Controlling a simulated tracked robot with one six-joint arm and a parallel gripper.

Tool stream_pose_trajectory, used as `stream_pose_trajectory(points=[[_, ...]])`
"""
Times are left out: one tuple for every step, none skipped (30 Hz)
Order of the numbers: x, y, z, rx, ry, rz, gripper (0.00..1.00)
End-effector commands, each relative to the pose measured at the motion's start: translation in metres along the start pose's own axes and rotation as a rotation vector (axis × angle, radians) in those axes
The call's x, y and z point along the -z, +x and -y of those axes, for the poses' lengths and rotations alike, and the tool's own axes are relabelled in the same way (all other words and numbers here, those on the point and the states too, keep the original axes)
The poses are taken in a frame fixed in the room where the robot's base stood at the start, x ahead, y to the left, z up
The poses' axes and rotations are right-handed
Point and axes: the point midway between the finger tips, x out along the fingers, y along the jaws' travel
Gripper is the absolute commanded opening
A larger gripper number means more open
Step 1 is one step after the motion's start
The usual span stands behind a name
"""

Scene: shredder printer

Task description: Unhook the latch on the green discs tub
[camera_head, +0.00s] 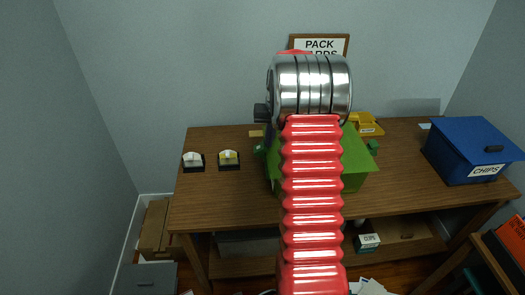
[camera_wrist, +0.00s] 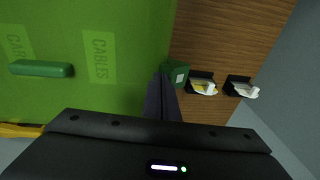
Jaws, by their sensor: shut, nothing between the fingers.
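A green tub (camera_head: 357,165) stands on the wooden table, its middle hidden behind my arm in the head view. In the wrist view its green surface (camera_wrist: 120,25) fills the upper left, with a darker green handle (camera_wrist: 41,69) and labels reading CABLES, not discs. A small dark green block with a pale mark, which looks like the latch (camera_wrist: 177,75), sits at the tub's right edge there. My gripper (camera_wrist: 161,88) is shut and empty, its dark fingertips just left of and below this block; whether they touch cannot be told.
A blue CHIPS tub (camera_head: 470,150) stands on the table's right end. Two small dark holders (camera_head: 193,162) (camera_head: 229,160) with white and yellow contents are at the left. A yellow object (camera_head: 368,124) is behind the green tub. The table's left front is clear.

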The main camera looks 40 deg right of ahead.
Motion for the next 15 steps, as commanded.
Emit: stream_pose_trajectory(points=[[0.000,0.000,0.000,0.000,0.000,0.000,0.00],[0.000,0.000,0.001,0.000,0.000,0.000,0.00],[0.000,0.000,0.001,0.000,0.000,0.000,0.00],[0.000,0.000,0.002,0.000,0.000,0.000,0.00],[0.000,0.000,0.002,0.000,0.000,0.000,0.00],[0.000,0.000,0.003,0.000,-0.001,0.000,0.00],[0.000,0.000,0.004,0.000,-0.001,0.000,0.00],[0.000,0.001,0.005,0.000,-0.001,0.000,0.00],[0.000,0.001,0.006,0.000,-0.001,0.000,0.00],[0.000,0.001,0.007,0.000,-0.001,0.000,0.00],[0.000,0.001,0.007,0.000,-0.001,0.000,0.00],[0.000,0.001,0.008,0.000,-0.001,0.000,0.00],[0.000,0.001,0.009,0.000,-0.001,0.000,0.00],[0.000,0.001,0.010,0.000,-0.001,0.000,0.00],[0.000,0.001,0.011,0.000,-0.001,0.000,0.00]])
